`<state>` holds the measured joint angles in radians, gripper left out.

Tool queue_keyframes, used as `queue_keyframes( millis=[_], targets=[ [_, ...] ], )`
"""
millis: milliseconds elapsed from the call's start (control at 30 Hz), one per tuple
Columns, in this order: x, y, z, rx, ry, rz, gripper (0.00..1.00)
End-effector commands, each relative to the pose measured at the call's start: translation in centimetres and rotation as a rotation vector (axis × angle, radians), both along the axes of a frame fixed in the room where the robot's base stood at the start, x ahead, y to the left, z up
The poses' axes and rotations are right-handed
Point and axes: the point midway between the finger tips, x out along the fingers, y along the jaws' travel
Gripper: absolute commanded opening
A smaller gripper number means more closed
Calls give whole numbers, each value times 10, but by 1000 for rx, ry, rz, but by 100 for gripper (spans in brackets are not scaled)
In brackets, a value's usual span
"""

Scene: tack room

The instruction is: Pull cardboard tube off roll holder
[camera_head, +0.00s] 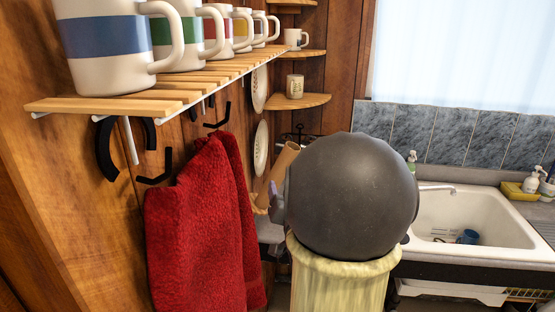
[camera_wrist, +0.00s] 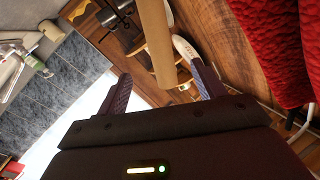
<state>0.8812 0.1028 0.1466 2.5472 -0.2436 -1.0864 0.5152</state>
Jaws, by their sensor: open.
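The cardboard tube (camera_head: 284,165) is a plain brown cylinder, tilted, beside the wood wall beyond the red towel. Its lower part is partly hidden behind my dark round arm part. In the wrist view the tube (camera_wrist: 157,45) runs down from the top edge, its near end between the two fingertips. My gripper (camera_wrist: 163,82) is open, with one finger on each side of the tube end; I cannot tell whether either touches. A purple fingertip shows beside the tube in the head view. I cannot make out the roll holder clearly.
A red towel (camera_head: 200,225) hangs from the wall near the tube. Above it is a slatted shelf (camera_head: 190,88) with several mugs and dark hooks below. Corner shelves (camera_head: 298,101) stand behind. A white sink (camera_head: 460,222) is at right.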

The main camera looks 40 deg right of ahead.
Motion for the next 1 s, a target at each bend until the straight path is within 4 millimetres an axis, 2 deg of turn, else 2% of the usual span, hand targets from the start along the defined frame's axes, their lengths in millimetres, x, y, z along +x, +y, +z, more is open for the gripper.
queue_keyframes(
  millis=[333, 1000],
  targets=[
    [28, -16, 3, 1, 0, 0, 69],
    [115, -65, 2, 1, -1, 1, 69]
  ],
)
